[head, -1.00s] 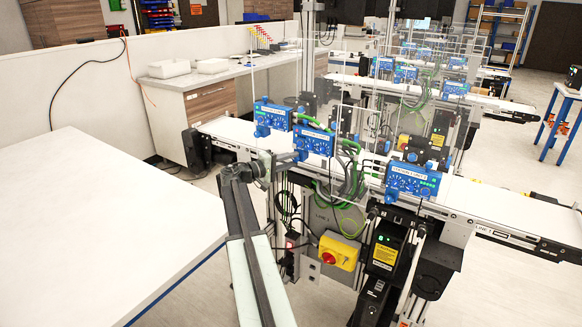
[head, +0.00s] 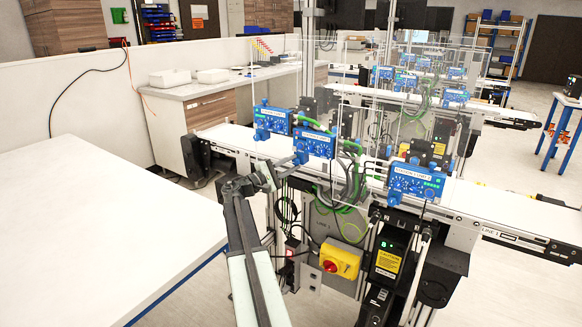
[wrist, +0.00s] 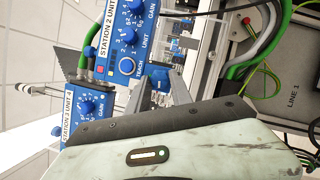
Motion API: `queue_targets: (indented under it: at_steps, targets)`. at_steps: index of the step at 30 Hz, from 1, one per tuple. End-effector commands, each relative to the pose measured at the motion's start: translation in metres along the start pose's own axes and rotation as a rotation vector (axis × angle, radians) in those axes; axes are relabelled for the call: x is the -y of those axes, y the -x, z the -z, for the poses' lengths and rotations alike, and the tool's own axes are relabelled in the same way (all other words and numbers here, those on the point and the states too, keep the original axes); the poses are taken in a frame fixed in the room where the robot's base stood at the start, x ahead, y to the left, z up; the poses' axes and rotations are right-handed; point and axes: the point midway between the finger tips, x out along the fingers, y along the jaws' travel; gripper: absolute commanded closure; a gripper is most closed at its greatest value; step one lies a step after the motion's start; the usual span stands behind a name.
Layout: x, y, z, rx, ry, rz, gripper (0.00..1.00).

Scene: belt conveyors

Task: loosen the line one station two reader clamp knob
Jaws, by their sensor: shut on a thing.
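The station 2 unit (head: 314,143), a blue box with dials and a white label, is the middle one of three on the near conveyor. In the wrist view its blue face (wrist: 128,45) appears turned sideways at the top. A blue clamp knob (wrist: 157,75) shows beside that face, between my gripper's fingers. My gripper (wrist: 161,83) is shut on this knob, its two grey fingers on either side of it.
Another blue unit (head: 272,121) stands to the left and one (head: 415,181) to the right. Clear panels (head: 375,110) rise behind them. Green cables (wrist: 262,40) run close to the fingers. A yellow box with a red button (head: 340,258) is below. A white table (head: 100,220) fills the left.

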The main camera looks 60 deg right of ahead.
Motion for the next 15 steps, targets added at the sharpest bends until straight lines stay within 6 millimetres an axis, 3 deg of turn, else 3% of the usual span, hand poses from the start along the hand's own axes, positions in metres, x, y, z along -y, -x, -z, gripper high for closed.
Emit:
queue_targets:
  at_steps: [10, 11, 12, 15]
  targets:
    - [-0.0023, 0.0003, 0.0013, -0.004, 0.003, -0.007, 1.0]
    - [-0.0024, 0.0004, 0.0014, -0.004, 0.003, -0.007, 0.65]
    - [-0.0023, 0.0005, 0.0014, -0.004, 0.002, -0.007, 0.54]
    - [-0.0018, 0.0004, 0.0011, -0.003, 0.002, -0.005, 0.52]
